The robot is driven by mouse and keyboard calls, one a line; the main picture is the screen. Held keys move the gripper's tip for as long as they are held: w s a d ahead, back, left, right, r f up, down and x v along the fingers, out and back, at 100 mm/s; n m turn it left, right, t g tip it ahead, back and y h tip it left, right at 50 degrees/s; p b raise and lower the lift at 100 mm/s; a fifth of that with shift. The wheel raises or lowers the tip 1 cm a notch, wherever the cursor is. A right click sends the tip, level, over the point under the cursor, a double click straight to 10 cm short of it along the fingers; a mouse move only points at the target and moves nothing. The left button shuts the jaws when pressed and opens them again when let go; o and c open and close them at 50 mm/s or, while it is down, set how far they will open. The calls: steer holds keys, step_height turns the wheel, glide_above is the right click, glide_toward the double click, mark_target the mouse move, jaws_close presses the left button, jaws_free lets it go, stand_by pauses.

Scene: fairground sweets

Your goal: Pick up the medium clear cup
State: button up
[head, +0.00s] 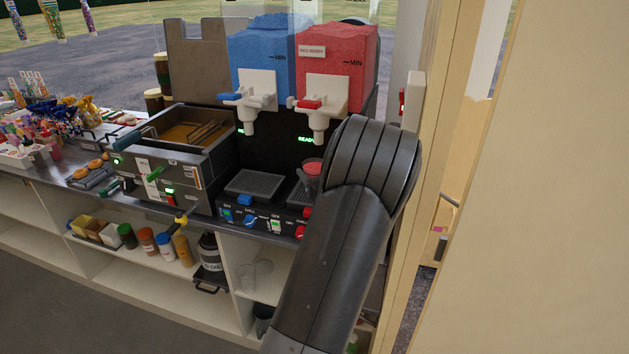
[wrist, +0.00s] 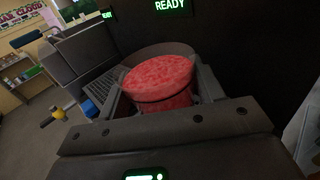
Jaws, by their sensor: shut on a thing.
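A cup of red slush (head: 313,167) is under the red slush dispenser (head: 335,65), partly hidden by my arm in the head view. In the wrist view the red slush (wrist: 158,82) shows at the cup's top, between the two fingers of my gripper (wrist: 160,95). My gripper is shut on this cup, which looks roughly upright. The cup's size and lower part are hidden. Clear empty cups (head: 246,276) stand on the shelf under the counter; their size is hard to tell.
A blue slush dispenser (head: 262,60) stands left of the red one, with a drip tray (head: 255,185) below it. A fryer (head: 185,150) is further left on the counter. Bottles (head: 165,246) and jars line the shelf below. A wall (head: 530,200) closes off the right.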

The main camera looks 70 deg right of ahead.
steer(key=shift+c, duration=0.8)
